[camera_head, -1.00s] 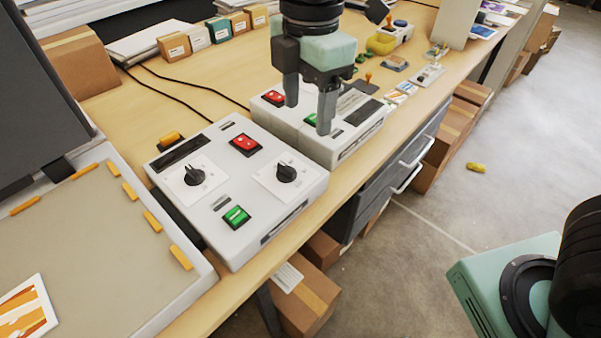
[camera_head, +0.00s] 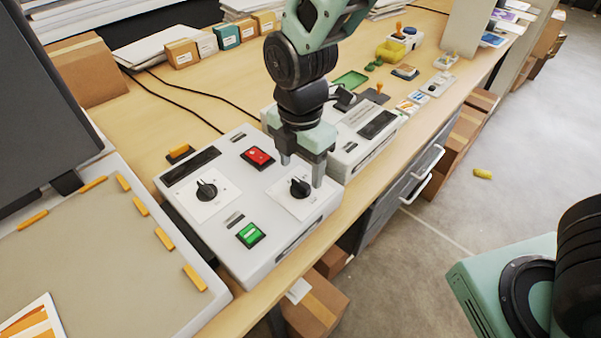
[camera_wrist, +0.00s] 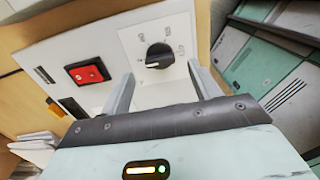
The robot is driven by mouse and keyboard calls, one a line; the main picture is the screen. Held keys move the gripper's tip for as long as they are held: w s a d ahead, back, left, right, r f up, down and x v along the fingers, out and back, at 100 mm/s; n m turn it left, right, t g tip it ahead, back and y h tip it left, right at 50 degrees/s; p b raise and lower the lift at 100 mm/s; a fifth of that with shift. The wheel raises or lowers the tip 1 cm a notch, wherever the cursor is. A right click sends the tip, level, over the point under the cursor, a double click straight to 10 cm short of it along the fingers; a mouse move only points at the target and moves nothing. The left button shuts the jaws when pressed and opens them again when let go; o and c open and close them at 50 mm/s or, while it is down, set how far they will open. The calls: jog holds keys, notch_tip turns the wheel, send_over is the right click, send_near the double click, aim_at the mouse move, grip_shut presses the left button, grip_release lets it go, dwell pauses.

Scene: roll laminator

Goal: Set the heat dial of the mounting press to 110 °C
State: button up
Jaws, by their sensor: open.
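The white control box of the press (camera_head: 277,246) stands on the bench beside the flat press bed. It has a left black dial (camera_head: 206,190) and a right black dial (camera_head: 299,187), each on a white plate. My gripper (camera_head: 302,170) is open just above the right dial, fingers pointing down. In the wrist view, a black dial (camera_wrist: 159,55) with a white pointer line sits between and beyond the open fingertips (camera_wrist: 160,85), apart from them. Scale marks surround it, but their numbers are too small to read. I cannot tell which dial sets heat.
A red rocker switch (camera_head: 258,157) and a green one (camera_head: 250,235) are on the same box. A second white machine (camera_head: 350,150) stands close behind my gripper. The grey press bed (camera_head: 100,260) with orange tabs lies left.

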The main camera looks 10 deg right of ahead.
aim_at(301, 182)
jog(key=shift+f, duration=1.8)
jog(key=c, duration=1)
